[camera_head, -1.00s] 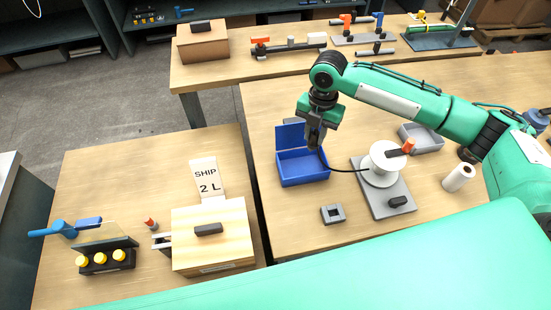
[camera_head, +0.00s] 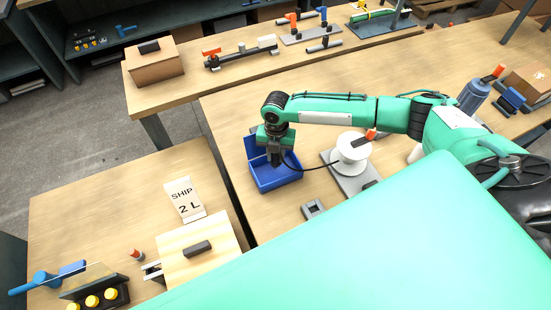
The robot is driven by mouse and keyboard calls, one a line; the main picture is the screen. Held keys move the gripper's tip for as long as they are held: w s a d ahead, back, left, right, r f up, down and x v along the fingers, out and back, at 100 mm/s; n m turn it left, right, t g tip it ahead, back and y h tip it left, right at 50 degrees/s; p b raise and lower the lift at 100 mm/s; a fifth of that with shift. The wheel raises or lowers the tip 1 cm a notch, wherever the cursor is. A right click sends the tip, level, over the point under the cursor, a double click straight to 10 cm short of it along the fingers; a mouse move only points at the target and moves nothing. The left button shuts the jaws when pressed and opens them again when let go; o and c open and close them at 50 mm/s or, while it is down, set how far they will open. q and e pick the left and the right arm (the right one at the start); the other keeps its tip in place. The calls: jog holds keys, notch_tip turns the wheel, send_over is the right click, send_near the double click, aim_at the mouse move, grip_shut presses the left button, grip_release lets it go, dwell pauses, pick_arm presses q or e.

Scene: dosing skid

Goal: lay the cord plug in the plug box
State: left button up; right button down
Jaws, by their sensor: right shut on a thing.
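The blue plug box (camera_head: 279,184) stands open on the middle table, its lid raised at the back. My right gripper (camera_head: 276,162) points down over the box opening, its jaws shut on the dark cord plug. The plug is mostly hidden by the jaws, and I cannot tell whether it touches the box floor. The black cord (camera_head: 315,169) runs from the gripper over the box's right side to the white spool (camera_head: 353,148). The spool stands on a grey plate. My left gripper is not in view.
A small grey square block (camera_head: 313,208) lies in front of the box. A wooden box (camera_head: 205,262) and a "SHIP 2 L" card (camera_head: 185,198) are on the left table. Several fittings stand on the back table. The middle table is clear left of the blue box.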

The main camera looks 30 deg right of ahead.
aim_at(276, 162)
notch_tip(276, 162, down, 4)
jog(key=shift+r+p, duration=0.1)
jog(key=shift+p, duration=0.4)
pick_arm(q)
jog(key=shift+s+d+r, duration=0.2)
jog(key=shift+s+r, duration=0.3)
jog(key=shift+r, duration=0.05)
pick_arm(e)
jog(key=shift+f, duration=0.2)
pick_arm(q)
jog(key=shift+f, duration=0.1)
pick_arm(e)
jog(key=c, duration=1.2)
grip_release()
jog(key=shift+f, duration=0.15)
jog(key=shift+o, duration=0.2)
jog(key=r+b, duration=0.1)
jog(key=r, duration=0.2)
jog(key=r+b, duration=0.1)
jog(key=r, duration=0.3)
jog(key=w+r+b, duration=0.1)
jog(key=r, duration=0.3)
jog(key=shift+d, duration=0.4)
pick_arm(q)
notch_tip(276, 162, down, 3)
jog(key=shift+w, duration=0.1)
pick_arm(e)
jog(key=shift+r, duration=0.65)
